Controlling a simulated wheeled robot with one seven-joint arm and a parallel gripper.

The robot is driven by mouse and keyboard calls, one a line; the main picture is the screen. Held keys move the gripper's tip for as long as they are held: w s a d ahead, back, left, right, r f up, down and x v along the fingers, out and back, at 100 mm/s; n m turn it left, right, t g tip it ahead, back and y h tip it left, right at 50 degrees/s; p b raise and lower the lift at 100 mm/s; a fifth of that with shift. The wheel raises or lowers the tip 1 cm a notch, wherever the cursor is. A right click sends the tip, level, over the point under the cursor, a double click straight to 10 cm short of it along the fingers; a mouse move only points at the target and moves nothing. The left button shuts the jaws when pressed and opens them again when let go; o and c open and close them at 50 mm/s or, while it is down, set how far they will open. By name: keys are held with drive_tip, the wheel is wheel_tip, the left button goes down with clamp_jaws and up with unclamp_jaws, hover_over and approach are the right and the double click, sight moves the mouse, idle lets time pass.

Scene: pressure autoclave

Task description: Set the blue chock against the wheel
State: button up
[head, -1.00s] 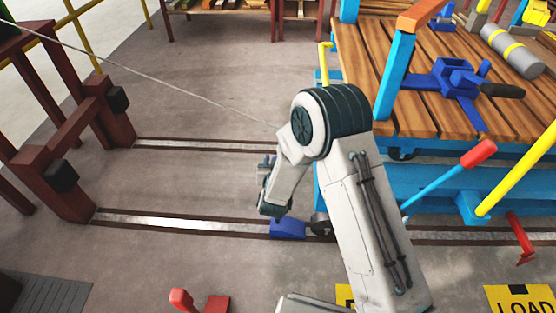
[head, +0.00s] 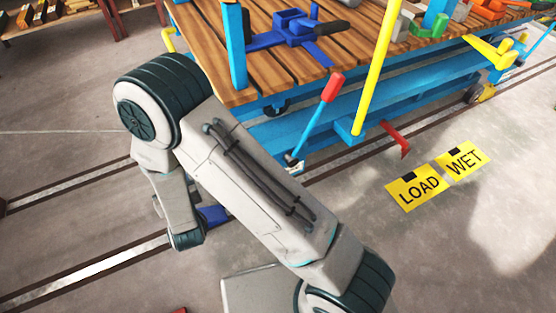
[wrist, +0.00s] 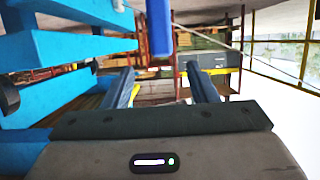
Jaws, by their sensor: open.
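The blue chock (head: 213,215) shows in the head view as a small dark blue piece at floor level by the near rail, partly hidden behind my arm. In the wrist view, which looks upside down, a dark blue upright part (wrist: 159,28), apparently the chock's, comes in from the top edge. It lies between the lines of the two fingers, with a gap on each side. My gripper (wrist: 160,72) is open and nothing is between its pads. The wheel beside the chock is hidden behind my arm in the head view.
The blue cart (head: 345,125) with a wooden deck stands right of my arm, close on the left in the wrist view. A red-tipped lever (head: 332,88) and a yellow bar (head: 378,65) rise from its side. Floor left of the chock is open.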

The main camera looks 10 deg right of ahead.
drive_tip(key=w+d+r+g, duration=0.2)
drive_tip(key=d+r+g, duration=0.4)
drive_tip(key=d+r, duration=0.5)
drive_tip(key=s+d+r+m+g+h, duration=0.1)
drive_tip(key=s+d+r+g, duration=0.2)
drive_tip(key=s+d, duration=0.6)
drive_tip(key=s+d+r+m+g+h, duration=0.1)
drive_tip(key=s+d+r+g+h, duration=0.1)
drive_tip(key=s+d, duration=0.7)
wheel_tip(320, 180, up, 3)
drive_tip(key=shift+d+f+g, duration=0.15)
drive_tip(key=shift+d+g, duration=0.65)
drive_tip(key=shift+d, duration=0.4)
drive_tip(key=c, duration=0.4)
drive_tip(key=shift+o, duration=0.2)
drive_tip(key=shift+m, duration=0.3)
